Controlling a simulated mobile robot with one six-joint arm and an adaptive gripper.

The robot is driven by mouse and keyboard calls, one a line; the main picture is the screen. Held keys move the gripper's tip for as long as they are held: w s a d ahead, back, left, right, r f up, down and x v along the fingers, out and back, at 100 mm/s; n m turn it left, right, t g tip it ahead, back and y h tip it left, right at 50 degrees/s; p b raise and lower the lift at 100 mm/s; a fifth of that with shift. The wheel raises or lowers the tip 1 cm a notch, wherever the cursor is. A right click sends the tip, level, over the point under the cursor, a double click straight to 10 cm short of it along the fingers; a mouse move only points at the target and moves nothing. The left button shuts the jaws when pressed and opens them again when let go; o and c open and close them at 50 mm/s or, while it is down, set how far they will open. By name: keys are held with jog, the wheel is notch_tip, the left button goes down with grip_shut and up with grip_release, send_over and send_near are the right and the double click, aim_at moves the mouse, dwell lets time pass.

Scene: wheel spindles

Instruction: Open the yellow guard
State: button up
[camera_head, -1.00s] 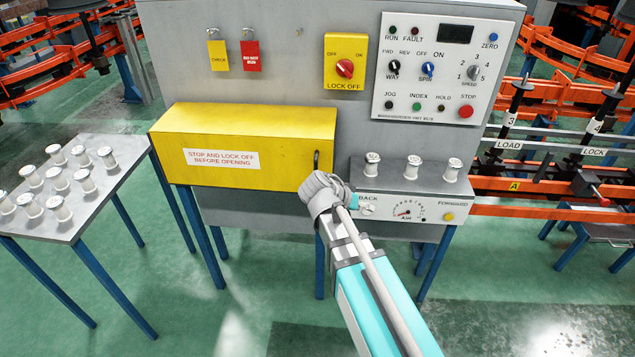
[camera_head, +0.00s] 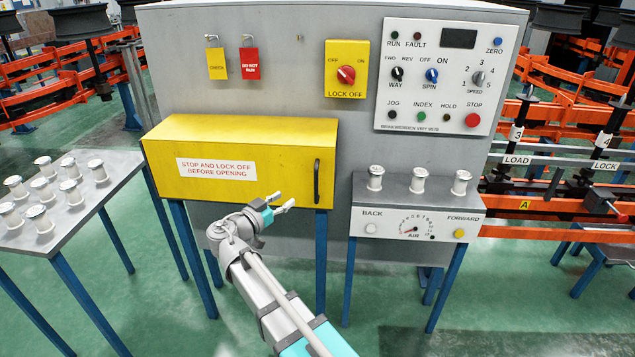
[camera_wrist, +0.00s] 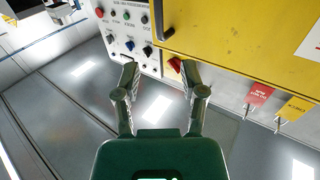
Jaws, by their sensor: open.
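The yellow guard (camera_head: 250,140) is a closed box front on the grey machine, with a white label reading "STOP AND LOCK OFF BEFORE OPENING". Its dark upright handle (camera_head: 317,182) is near its right edge. In the wrist view the guard (camera_wrist: 240,40) fills the upper right and the handle (camera_wrist: 164,24) is at top centre. My gripper (camera_head: 283,206) is in front of the guard's lower edge, left of the handle and apart from it. In the wrist view my gripper (camera_wrist: 158,80) has its fingers spread, with nothing between them.
A lock-off panel (camera_head: 346,52) with a red knob and a white control panel (camera_head: 450,117) are above right. A ledge with several white spindles (camera_head: 418,181) and an air gauge panel (camera_head: 411,232) sit right of the guard. A table (camera_head: 110,195) with more spindles stands left.

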aim_at(315, 179)
jog(key=shift+w+d, duration=0.1)
jog(key=shift+d, duration=0.05)
jog(key=x, duration=1.3)
jog(key=shift+w+d, duration=0.15)
jog(key=shift+w, duration=0.1)
jog(key=shift+c, duration=0.3)
grip_shut()
